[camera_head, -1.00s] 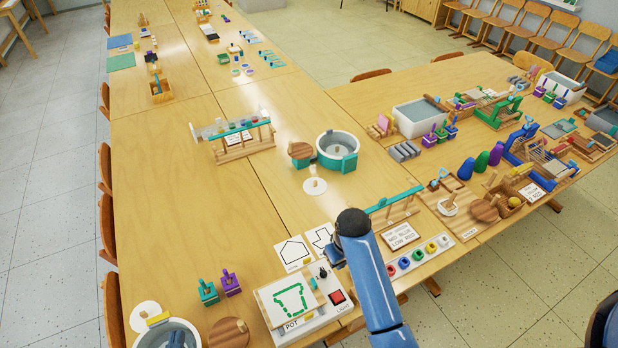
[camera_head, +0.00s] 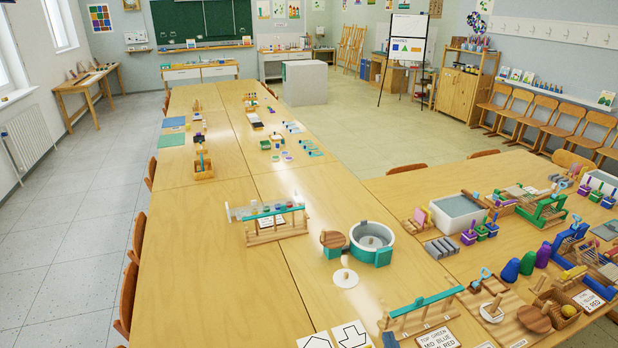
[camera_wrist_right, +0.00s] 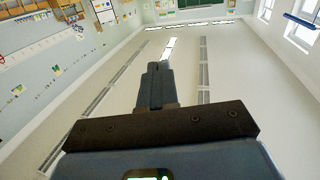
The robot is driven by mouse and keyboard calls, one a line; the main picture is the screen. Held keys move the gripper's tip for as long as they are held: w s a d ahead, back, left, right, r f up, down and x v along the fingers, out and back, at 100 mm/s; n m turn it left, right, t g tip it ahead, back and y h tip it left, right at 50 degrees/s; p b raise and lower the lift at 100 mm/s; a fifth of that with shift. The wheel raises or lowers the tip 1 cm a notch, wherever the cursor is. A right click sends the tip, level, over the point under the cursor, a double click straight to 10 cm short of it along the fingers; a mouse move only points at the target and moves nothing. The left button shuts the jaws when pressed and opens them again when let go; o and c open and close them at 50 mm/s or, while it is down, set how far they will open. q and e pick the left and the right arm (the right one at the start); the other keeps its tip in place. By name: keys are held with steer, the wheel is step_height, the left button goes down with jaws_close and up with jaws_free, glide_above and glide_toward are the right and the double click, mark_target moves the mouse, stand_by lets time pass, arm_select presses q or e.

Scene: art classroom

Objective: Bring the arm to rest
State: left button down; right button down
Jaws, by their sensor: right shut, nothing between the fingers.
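My right gripper (camera_wrist_right: 158,68) shows in the right wrist view. Its dark fingers are together and hold nothing. They point away from the camera, toward a pale surface with long strips and room walls. My left gripper is not in view.
The long wooden table (camera_head: 218,253) has a wide clear area at its near left. A rack with a teal bar (camera_head: 421,304), a round grey-and-teal tub (camera_head: 371,241) and a grey-filled bin (camera_head: 457,211) stand on the tables. Chairs line the edges.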

steer(key=s+d+f+b, duration=0.2)
steer(key=s+f, duration=0.1)
steer(key=s, duration=0.7)
steer(key=s+d+f+m+h+b, duration=0.1)
steer(key=s+d+f+b, duration=0.1)
steer(key=s, duration=0.8)
steer(key=shift+s+f+h+b, duration=0.3)
steer(key=shift+f+b, duration=0.4)
steer(key=shift+b, duration=0.1)
